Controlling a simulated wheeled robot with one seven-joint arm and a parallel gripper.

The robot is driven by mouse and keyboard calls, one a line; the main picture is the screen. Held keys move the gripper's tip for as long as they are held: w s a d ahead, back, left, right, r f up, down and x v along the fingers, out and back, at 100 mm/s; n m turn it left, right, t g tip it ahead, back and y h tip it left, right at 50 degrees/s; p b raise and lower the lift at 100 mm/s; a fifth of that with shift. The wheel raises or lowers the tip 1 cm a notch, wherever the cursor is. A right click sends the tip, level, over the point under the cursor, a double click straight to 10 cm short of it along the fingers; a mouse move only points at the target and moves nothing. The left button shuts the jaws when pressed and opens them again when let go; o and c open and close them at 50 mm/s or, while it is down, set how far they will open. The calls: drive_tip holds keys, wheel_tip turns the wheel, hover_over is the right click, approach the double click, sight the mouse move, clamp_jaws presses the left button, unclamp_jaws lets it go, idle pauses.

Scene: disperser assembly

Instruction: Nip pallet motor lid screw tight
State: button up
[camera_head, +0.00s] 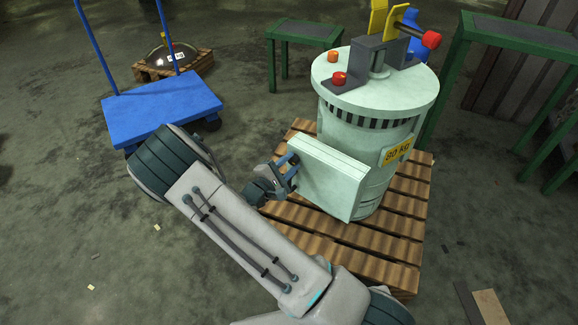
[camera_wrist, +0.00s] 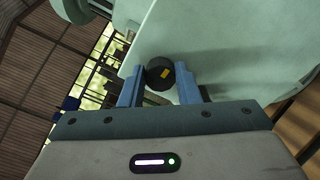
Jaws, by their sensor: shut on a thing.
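The pale green motor (camera_head: 365,115) stands upright on a wooden pallet (camera_head: 398,250), with a yellow "80 kg" label on its right side. A pale green box-shaped lid (camera_head: 328,178) sits on the motor's side toward me; it also fills much of the wrist view (camera_wrist: 220,45). The lid screw is a black round knob (camera_wrist: 160,74) with a yellow mark, against the lid. My gripper (camera_head: 291,170) is at the lid's left side. In the wrist view its blue fingers are shut on the knob, one on each side. The screw's shaft is hidden, and the knob cannot be made out in the head view.
A blue cart (camera_head: 165,105) stands at left, and a domed part (camera_head: 170,57) lies on a small pallet behind it. Green tables stand behind (camera_head: 305,32) and right (camera_head: 520,35).

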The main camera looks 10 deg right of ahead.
drive_tip(key=shift+f+m+b, duration=0.15)
drive_tip(key=shift+m+b, duration=0.4)
drive_tip(key=shift+m, duration=0.75)
drive_tip(key=o, duration=1)
drive_tip(key=shift+c, duration=0.2)
drive_tip(key=p+v, duration=0.3)
drive_tip(key=v, duration=1.1)
drive_tip(key=shift+w, duration=0.1)
